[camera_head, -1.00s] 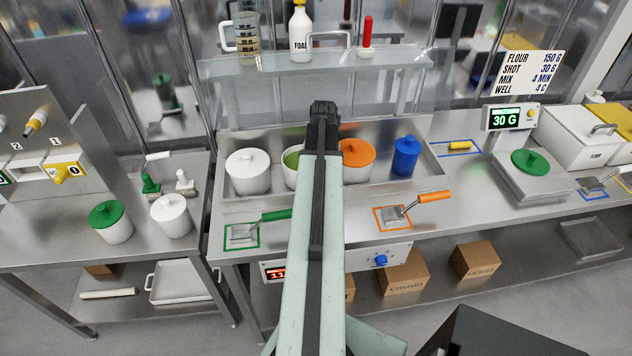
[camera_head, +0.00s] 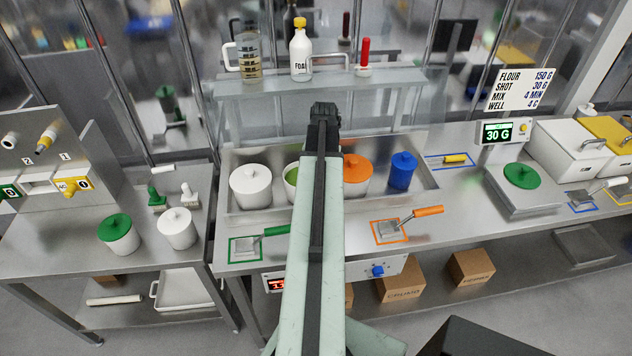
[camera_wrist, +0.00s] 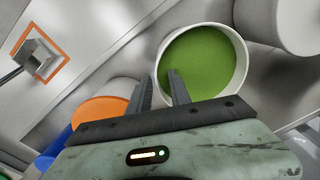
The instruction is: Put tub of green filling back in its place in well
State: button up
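The tub of green filling (camera_head: 290,176) is white and lidless, and stands in the steel well between a white lidded tub and an orange-lidded tub. My arm hides its right part in the head view. In the wrist view the tub (camera_wrist: 243,62) shows its round rim and smooth green filling. My gripper (camera_wrist: 160,76) is open. Its fingers are apart at the tub's near-left rim, one appearing over the filling and one outside the rim. I cannot tell whether they touch the tub. The well (camera_head: 432,187) is a long sunken tray in the counter.
The white lidded tub (camera_head: 250,188), orange-lidded tub (camera_head: 356,172) and blue tub (camera_head: 402,171) share the well. A shelf (camera_head: 400,84) with bottles stands behind. Scrapers with a green handle (camera_head: 276,231) and an orange handle (camera_head: 428,211) lie in front.

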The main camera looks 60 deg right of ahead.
notch_tip(320, 180, up, 6)
jog(key=p, duration=0.4)
jog(key=shift+s+f, duration=0.1)
jog(key=shift+s, duration=0.05)
